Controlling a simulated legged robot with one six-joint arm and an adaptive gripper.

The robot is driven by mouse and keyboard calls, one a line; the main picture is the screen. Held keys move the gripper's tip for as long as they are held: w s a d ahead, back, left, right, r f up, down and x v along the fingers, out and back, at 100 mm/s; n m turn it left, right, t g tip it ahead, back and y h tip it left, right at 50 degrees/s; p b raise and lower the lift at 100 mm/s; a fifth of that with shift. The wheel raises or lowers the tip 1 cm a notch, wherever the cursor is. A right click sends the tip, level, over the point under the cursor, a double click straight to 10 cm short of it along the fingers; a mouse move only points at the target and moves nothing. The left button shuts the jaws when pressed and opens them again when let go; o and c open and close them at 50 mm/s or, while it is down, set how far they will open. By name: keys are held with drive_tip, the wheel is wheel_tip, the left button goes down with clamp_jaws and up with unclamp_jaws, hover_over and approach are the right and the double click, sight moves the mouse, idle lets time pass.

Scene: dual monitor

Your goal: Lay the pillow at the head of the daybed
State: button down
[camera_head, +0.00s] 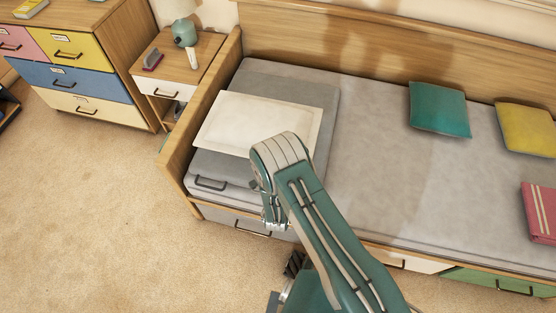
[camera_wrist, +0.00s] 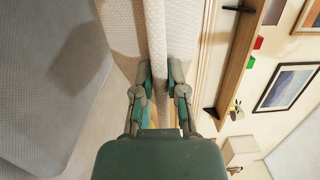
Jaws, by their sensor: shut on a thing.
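The white pillow (camera_head: 225,112) is over the left end of the daybed (camera_head: 375,150), beside the wooden end panel and lamp table. It looks roughly flat in the head view; I cannot tell whether it touches the mattress. In the wrist view, my gripper (camera_wrist: 158,75) is shut on the edge of the white, textured pillow (camera_wrist: 157,30). The fingers pinch it from both sides. In the head view my own arm covers part of the pillow and hides the grip.
A teal cushion (camera_head: 438,109), a yellow cushion (camera_head: 526,128) and a folded pink cloth (camera_head: 540,211) lie on the right part of the daybed. The middle is clear. A nightstand (camera_head: 190,58) with a lamp and a drawer chest (camera_head: 95,60) stand at left.

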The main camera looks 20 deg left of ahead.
drive_tip(key=w+a+f, duration=0.1)
drive_tip(key=f, duration=0.1)
drive_tip(key=w+a+f, duration=0.1)
drive_tip(key=w+f, duration=0.1)
drive_tip(key=w+a+f, duration=0.1)
drive_tip(key=a+f, duration=0.1)
drive_tip(key=shift+w+f, duration=0.1)
drive_tip(key=shift+w, duration=0.15)
drive_tip(key=shift+w+f, duration=0.1)
drive_tip(key=shift+f, duration=1.55)
drive_tip(key=c, duration=0.7)
unclamp_jaws()
drive_tip(key=v, duration=1.2)
